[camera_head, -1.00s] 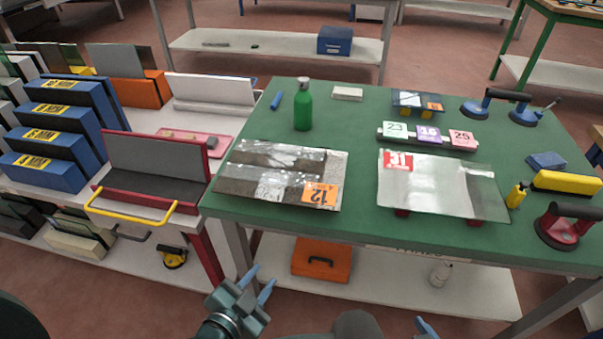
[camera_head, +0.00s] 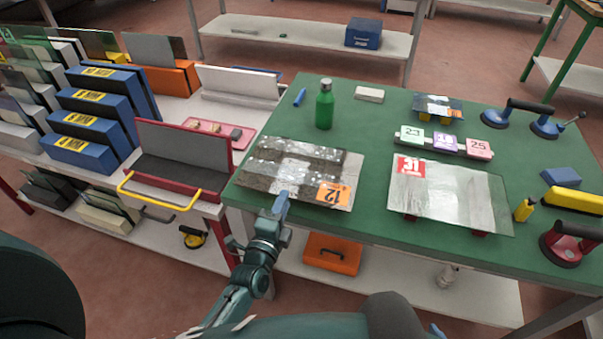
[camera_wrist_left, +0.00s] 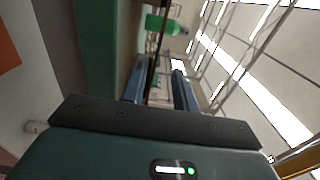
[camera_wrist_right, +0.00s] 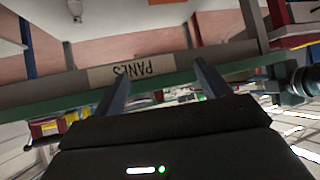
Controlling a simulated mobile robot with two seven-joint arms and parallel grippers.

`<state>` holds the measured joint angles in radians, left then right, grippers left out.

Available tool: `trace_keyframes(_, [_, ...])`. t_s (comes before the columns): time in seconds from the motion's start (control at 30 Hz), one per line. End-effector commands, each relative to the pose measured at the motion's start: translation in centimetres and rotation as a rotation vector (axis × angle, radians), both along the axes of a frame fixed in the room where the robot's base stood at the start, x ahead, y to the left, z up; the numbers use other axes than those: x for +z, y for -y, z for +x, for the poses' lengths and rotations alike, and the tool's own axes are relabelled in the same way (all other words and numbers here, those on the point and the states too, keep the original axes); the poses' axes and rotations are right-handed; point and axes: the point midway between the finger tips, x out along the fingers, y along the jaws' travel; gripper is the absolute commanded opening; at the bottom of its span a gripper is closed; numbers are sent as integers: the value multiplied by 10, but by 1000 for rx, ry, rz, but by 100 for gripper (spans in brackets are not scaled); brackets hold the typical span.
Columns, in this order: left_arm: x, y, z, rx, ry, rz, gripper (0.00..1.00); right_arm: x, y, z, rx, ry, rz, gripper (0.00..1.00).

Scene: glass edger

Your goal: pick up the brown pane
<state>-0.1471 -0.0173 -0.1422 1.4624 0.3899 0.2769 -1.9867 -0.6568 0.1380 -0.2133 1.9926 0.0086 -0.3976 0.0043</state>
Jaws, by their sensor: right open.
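A brownish-grey, streaky see-through pane (camera_head: 265,175) with an orange "12" label lies on the left part of the green table (camera_head: 375,125); it looks like the brown pane, though its tint is hard to judge. My right gripper (camera_wrist_right: 160,92) is open and empty, facing the table's front edge with the "PANES" label; only a fingertip shows in the head view.
A clear pane (camera_head: 450,195) with a red "31" label rests on red supports to the right. A green bottle (camera_head: 325,105) stands behind the brownish pane. Suction cups (camera_head: 570,243) lie at the right. A red rack (camera_head: 180,165) with a yellow handle stands left of the table.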

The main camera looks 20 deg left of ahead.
Motion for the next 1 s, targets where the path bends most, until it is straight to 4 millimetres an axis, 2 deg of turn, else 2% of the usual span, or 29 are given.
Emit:
trace_keyframes(0.1, [-3,0,15,0,0,-1,29,0,-4,3,6,19,10,75])
trace_keyframes(0.2, [-2,0,19,0,-1,-1,29,2,-6,4,12,29,14,75])
trace_keyframes(0.43, [-12,1,43,1,2,-3,29,-15,-10,1,39,45,14,75])
trace_keyframes(0.6, [-11,2,64,0,1,-3,29,-13,-20,2,60,74,31,75])
trace_keyframes(0.93, [-8,2,70,0,-2,-1,29,-5,-21,4,70,90,33,75])
trace_keyframes(1.0, [-8,2,70,0,-2,-1,23,-6,-21,4,70,90,32,75])
